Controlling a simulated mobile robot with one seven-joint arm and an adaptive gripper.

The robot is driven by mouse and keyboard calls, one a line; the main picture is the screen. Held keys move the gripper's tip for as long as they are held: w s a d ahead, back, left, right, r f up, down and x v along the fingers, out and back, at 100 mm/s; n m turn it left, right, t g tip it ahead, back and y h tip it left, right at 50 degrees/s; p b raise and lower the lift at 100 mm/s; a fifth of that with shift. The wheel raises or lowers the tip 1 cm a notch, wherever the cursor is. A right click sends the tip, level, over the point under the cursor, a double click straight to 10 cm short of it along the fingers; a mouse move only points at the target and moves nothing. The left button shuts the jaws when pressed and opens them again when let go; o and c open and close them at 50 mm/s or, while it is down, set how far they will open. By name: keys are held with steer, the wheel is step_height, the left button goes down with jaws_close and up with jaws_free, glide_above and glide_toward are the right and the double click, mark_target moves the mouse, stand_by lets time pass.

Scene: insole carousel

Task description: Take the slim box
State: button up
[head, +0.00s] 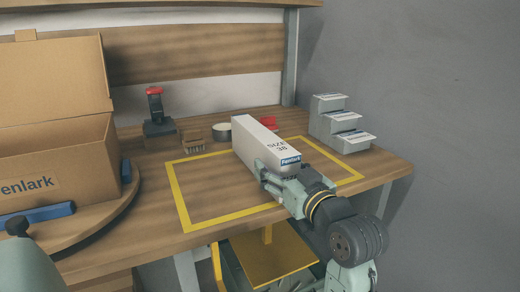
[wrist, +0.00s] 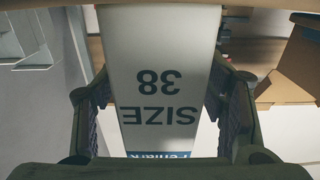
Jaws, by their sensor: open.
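The slim box (head: 257,143) is pale, with "SIZE 38" and a blue Fenlark label at its near end. It rests on the wooden table inside the yellow outline. My gripper (head: 280,178) is at the box's near end, at the front right. In the wrist view the slim box (wrist: 160,60) lies between the two fingers of my open gripper (wrist: 162,95), with its lettering upside down. A narrow gap shows beside the right finger; the left finger is very close, and I cannot tell whether it touches.
A large open cardboard box (head: 60,160) stands on a round turntable (head: 100,222) at the left. A red-topped device (head: 156,115), a small brown tray (head: 192,140) and a round tin (head: 222,131) stand behind the outline. A grey stepped holder (head: 338,125) stands at the right.

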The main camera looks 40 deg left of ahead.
mark_target(274, 144)
steer(key=shift+x, duration=1.4)
steer(key=shift+r, duration=0.1)
steer(key=shift+c, duration=0.4)
steer(key=c, duration=1.3)
steer(key=shift+o, duration=0.2)
steer(key=shift+r, duration=0.1)
steer(key=shift+r, duration=0.85)
steer(key=shift+s+d+r, duration=0.15)
steer(key=shift+s+r, duration=0.05)
steer(key=shift+r, duration=0.75)
steer(key=s+d+b, duration=0.3)
steer(key=s+b, duration=0.1)
steer(key=s, duration=0.2)
steer(key=s+d+r+b, duration=0.1)
steer(key=s+d+b, duration=0.3)
steer(key=s, duration=0.3)
steer(key=shift+s+d+b, duration=0.25)
steer(key=shift+d+b, duration=0.1)
steer(key=shift+b, duration=0.45)
